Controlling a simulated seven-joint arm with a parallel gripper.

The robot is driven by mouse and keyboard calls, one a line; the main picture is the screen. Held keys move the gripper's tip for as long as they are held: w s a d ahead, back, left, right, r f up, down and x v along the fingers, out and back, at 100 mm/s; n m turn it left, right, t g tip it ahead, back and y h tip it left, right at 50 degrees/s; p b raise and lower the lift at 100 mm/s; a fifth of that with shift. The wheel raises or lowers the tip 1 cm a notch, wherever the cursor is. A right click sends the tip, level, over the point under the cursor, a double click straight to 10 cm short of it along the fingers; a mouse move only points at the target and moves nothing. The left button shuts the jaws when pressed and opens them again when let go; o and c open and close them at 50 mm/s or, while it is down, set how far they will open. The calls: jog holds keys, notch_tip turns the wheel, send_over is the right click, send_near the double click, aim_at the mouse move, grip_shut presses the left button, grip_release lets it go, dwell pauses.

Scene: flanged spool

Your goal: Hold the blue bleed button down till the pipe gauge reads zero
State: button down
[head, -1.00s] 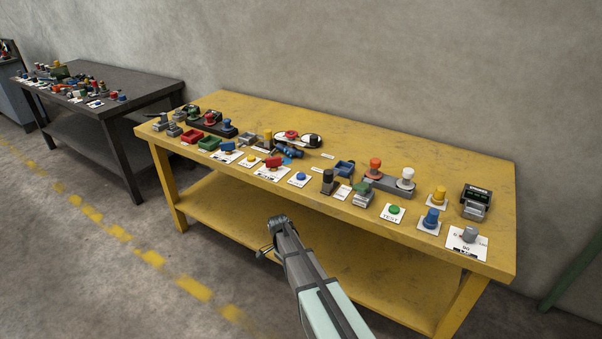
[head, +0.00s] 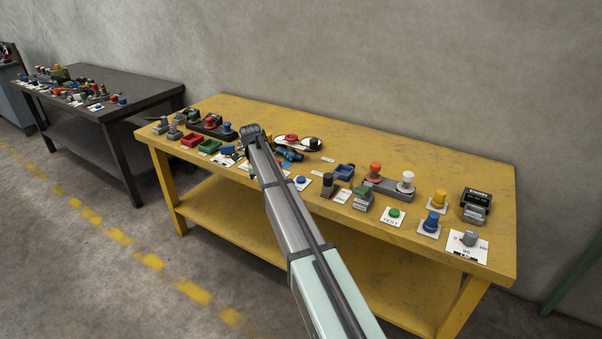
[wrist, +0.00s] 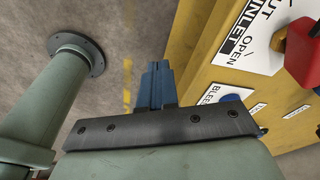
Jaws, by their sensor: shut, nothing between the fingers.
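The blue bleed button (head: 301,180) sits on a white plate near the front edge of the yellow table, just right of my arm in the head view. In the wrist view its plate (wrist: 211,97) carries a partly hidden "BLEED" label, and my gripper's dark bracket covers most of the button. My gripper (wrist: 156,66) is shut and empty, its fingers together left of that plate and apart from it. In the head view the end of my arm hides the fingers. I cannot make out the pipe gauge or its reading.
A red handle (wrist: 302,50) stands beside the "INLET" plate (wrist: 255,38) in the wrist view. A green button (head: 394,213), another blue button (head: 431,222) and a grey knob (head: 469,238) line the table's front right. The table's back is largely clear.

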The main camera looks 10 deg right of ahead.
jog(key=w+d+r+m, duration=0.2)
jog(key=w+d+r, duration=0.1)
jog(key=r, duration=0.2)
notch_tip(320, 180, up, 9)
jog(key=m+t+y, duration=0.1)
jog(key=m+y, duration=0.1)
jog(key=m, duration=0.1)
send_over(301, 178)
jog(key=shift+f, duration=0.1)
notch_tip(301, 178, down, 14)
jog(key=shift+f, duration=0.1)
jog(key=shift+s, duration=0.1)
